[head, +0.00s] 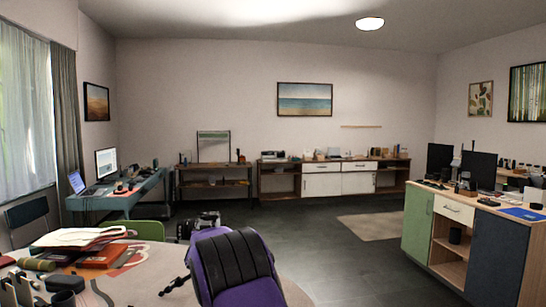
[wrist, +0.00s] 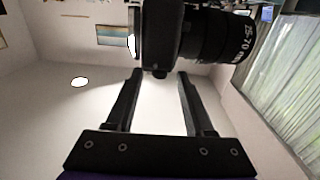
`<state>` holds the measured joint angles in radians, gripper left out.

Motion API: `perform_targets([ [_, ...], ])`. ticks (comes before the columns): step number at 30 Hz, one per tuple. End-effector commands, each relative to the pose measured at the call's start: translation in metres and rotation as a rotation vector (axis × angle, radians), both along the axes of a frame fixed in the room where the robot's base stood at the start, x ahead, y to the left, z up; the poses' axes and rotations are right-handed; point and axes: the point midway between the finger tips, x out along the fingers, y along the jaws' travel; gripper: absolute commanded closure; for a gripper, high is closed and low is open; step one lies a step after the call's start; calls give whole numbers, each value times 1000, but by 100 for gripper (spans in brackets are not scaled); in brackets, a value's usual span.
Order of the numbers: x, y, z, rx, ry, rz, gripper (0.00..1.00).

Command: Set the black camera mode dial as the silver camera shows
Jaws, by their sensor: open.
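In the wrist view my gripper (wrist: 160,73) is open, its two black fingers apart and pointing at the underside of a black camera in the picture. The black camera (wrist: 160,38) fills the top middle, with its ribbed lens (wrist: 215,38) reaching right and white numbers near the lens end. A small dark part of it hangs between the fingertips; I cannot tell whether it is the mode dial. The dial's marks do not show. I cannot make out the silver camera in either view. My gripper does not show in the head view.
A cluttered round table (head: 130,287) stands at lower left, with red folders (head: 103,256) and small items. A black jointed piece (head: 175,285) lies near its middle. A green chair (head: 146,230) stands behind. A cabinet (head: 487,250) stands right. The dark floor between has free room.

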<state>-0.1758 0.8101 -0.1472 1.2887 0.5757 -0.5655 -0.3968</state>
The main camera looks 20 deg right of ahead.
Motion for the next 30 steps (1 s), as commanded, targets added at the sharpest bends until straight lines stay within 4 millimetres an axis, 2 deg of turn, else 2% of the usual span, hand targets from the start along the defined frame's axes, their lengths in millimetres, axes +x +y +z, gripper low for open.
perform_targets([
  [1, 1, 2, 6, -1, 2, -17, 47],
  [11, 1, 4, 6, -1, 1, -142, 47],
  [13, -12, 8, -1, 0, 1, -140, 47],
  [30, -116, 48, -1, 1, 1, -137, 47],
])
